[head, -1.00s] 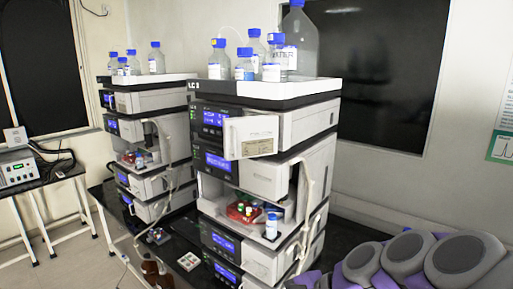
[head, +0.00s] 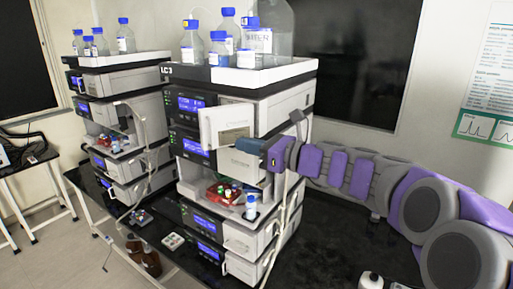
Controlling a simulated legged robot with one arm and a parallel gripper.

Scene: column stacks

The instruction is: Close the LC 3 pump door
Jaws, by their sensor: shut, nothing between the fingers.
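The LC 3 stack (head: 240,90) stands in the middle of the head view, with its label on the top tray's front. Its white pump door (head: 227,126) is swung open and sticks out from the upper module, beside a blue display. My gripper (head: 246,146) is shut and empty. My arm reaches in from the right.
Blue-capped bottles (head: 222,45) stand on the LC 3 top tray. A second stack (head: 120,110) stands to the left. The dark bench (head: 330,240) is mostly clear to the right. Brown bottles (head: 146,260) stand low at the front.

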